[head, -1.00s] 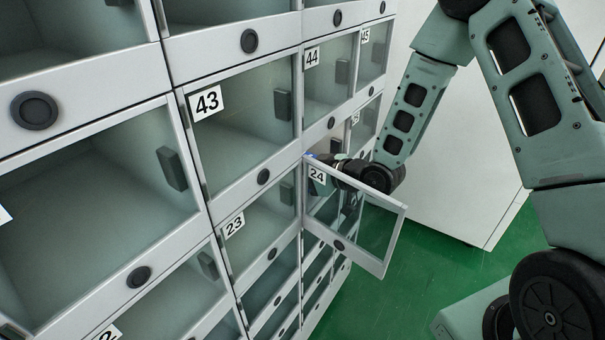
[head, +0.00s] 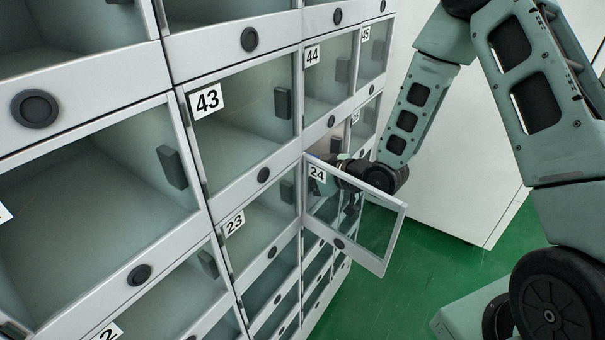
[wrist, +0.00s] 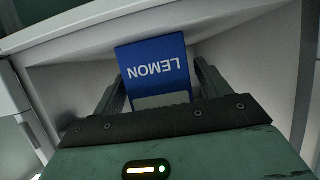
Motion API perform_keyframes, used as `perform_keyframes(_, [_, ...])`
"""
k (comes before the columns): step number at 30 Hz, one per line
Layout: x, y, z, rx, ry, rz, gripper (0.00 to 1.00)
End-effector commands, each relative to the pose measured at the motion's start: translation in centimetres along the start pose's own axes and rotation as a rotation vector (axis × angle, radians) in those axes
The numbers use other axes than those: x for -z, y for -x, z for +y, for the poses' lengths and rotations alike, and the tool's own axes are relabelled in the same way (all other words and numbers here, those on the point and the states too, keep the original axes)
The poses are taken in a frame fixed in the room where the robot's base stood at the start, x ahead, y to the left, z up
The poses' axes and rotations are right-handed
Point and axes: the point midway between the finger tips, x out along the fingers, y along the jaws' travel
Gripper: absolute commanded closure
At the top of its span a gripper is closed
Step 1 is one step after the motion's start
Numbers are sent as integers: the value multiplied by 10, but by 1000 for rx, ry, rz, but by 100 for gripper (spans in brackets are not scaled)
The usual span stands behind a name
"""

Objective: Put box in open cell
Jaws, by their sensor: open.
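The blue box (wrist: 155,68) marked LEMON lies inside the open cell in the wrist view, its lettering upside down. My gripper (wrist: 160,88) has its two fingers apart, one on each side of the box, with gaps visible between finger and box. The cell's pale walls (wrist: 247,55) surround them. In the head view the glass door numbered 24 (head: 352,215) stands swung open. My gripper reaches into the cell behind that door, so its fingertips and the box are largely hidden there.
Closed glass-fronted cells surround the open one, including 43 (head: 240,125), 44 (head: 325,85) and 23 (head: 262,235). The open door juts out close beside my wrist. Green floor (head: 430,255) is clear to the right, before a white cabinet (head: 465,185).

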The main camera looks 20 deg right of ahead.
Motion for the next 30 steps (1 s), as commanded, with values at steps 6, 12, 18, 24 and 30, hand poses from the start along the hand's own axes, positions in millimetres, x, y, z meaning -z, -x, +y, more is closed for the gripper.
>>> perform_keyframes(6, [-1,44,2,-5,0,-1,24])
perform_keyframes(12, [-1,83,1,-5,-1,-1,24])
perform_keyframes(18, [4,96,1,0,-4,-3,24])
perform_keyframes(24, [4,107,0,1,-4,-2,24])
perform_keyframes(30, [1,112,0,-1,-2,-1,24])
